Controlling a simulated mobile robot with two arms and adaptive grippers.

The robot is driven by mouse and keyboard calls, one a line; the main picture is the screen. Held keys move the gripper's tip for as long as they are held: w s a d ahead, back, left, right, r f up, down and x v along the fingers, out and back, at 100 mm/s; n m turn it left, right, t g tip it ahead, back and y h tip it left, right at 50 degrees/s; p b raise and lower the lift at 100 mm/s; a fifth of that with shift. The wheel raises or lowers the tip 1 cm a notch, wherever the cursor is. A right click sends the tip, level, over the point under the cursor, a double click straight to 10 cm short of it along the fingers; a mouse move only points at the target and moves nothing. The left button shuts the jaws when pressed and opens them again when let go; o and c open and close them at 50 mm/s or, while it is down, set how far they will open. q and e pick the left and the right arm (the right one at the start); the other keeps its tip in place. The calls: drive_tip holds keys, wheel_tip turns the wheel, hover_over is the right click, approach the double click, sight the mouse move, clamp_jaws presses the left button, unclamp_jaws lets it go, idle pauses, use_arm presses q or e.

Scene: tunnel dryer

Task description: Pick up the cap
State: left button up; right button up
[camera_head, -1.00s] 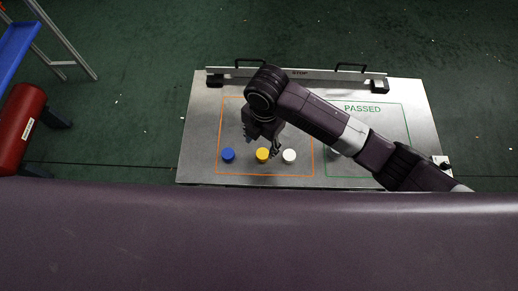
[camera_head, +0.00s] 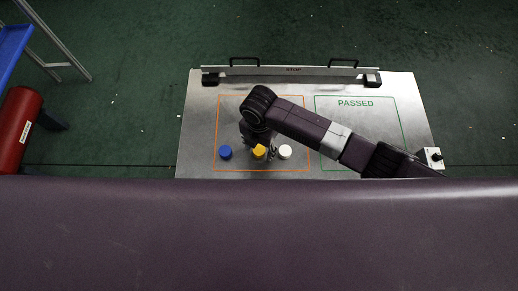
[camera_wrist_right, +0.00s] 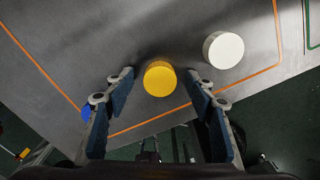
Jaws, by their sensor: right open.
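A yellow cap (camera_head: 259,151) stands inside the orange outline on the metal table, between a blue cap (camera_head: 225,153) and a white cap (camera_head: 285,152). In the right wrist view, the open fingers of the right gripper (camera_wrist_right: 161,76) lie to either side of the yellow cap (camera_wrist_right: 160,79), with gaps visible. The white cap (camera_wrist_right: 223,50) is beyond the right finger, and the blue cap (camera_wrist_right: 87,113) is mostly hidden behind the left finger. My left gripper is not in view.
The metal table (camera_head: 200,120) has a green outlined area marked PASSED (camera_head: 355,103) on the right, partly under my right arm. A raised STOP bar (camera_head: 293,70) with handles runs along the back edge. A small control box (camera_head: 431,158) sits at the right edge.

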sight(259, 150)
drive_tip(key=shift+c, duration=0.4)
drive_tip(key=c, duration=0.8)
drive_tip(key=shift+c, duration=0.2)
drive_tip(key=shift+r, duration=0.1)
wheel_tip(259, 150, up, 20)
drive_tip(key=b, duration=0.2)
